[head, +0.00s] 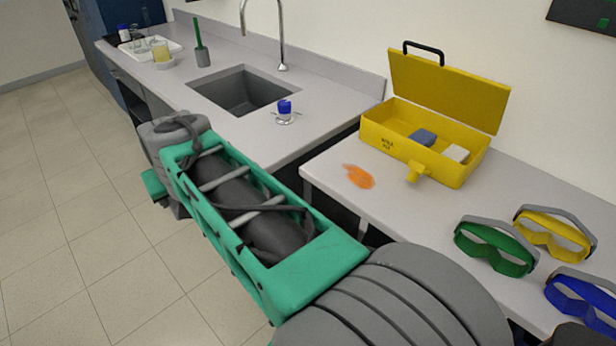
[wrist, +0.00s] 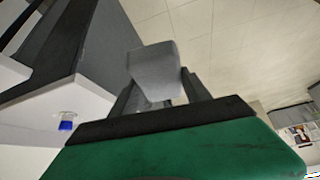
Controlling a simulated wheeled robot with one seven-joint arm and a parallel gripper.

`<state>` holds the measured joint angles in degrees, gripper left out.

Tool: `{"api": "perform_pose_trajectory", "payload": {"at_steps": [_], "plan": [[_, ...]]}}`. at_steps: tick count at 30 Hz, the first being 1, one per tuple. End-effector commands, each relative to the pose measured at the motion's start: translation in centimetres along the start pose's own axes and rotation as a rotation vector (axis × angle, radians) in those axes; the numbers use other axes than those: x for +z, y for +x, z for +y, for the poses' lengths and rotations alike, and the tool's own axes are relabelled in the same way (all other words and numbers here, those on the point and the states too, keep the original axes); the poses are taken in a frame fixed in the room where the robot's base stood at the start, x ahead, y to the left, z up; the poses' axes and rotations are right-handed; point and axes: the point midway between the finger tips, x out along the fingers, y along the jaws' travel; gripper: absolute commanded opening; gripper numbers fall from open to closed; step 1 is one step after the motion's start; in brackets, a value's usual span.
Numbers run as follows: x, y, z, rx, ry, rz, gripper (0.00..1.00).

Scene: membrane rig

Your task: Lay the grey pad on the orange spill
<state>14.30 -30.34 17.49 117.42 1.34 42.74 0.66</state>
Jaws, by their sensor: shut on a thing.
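The orange spill (head: 358,176) is a small flat smear on the right-hand bench, in front of the yellow box. In the wrist view, my gripper (wrist: 160,95) is shut on the grey pad (wrist: 154,68), a light grey block that sticks out beyond the fingers. In the head view my arm reaches left, away from the spill, and I cannot make out the fingers or the held pad there. The spill does not show in the wrist view.
The open yellow box (head: 408,165) stands behind the spill, with a blue-grey block (head: 422,137) and a whitish block (head: 455,153) inside. Goggles (head: 495,247) lie to the right. A blue-capped bottle (head: 284,108) stands near the sink (head: 243,90). A gap separates the benches.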

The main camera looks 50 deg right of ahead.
Motion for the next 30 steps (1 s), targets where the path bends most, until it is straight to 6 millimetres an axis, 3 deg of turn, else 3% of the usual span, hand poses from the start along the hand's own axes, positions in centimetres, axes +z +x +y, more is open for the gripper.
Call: {"api": "perform_pose_trajectory", "payload": {"at_steps": [1, 5, 9, 12, 16, 21, 26, 30], "plan": [[0.1, 0.0, 2.9, 0.041, 0.065, 0.004, 0.18], [0.7, -1.9, 10.9, 0.162, 0.252, 0.006, 0.18], [3.3, -5.5, 19.4, 0.307, 0.479, 0.007, 0.18], [6.0, -8.5, 24.2, 0.406, 0.636, 0.007, 0.18], [9.4, -11.9, 28.1, 0.507, 0.794, 0.005, 0.18], [11.7, -14.2, 30.1, 0.573, 0.897, 0.002, 0.18], [11.7, -12.7, 32.6, 0.581, 0.91, -0.005, 0.18], [10.8, -10.2, 36.1, 0.58, 0.908, -0.004, 0.18]]}}
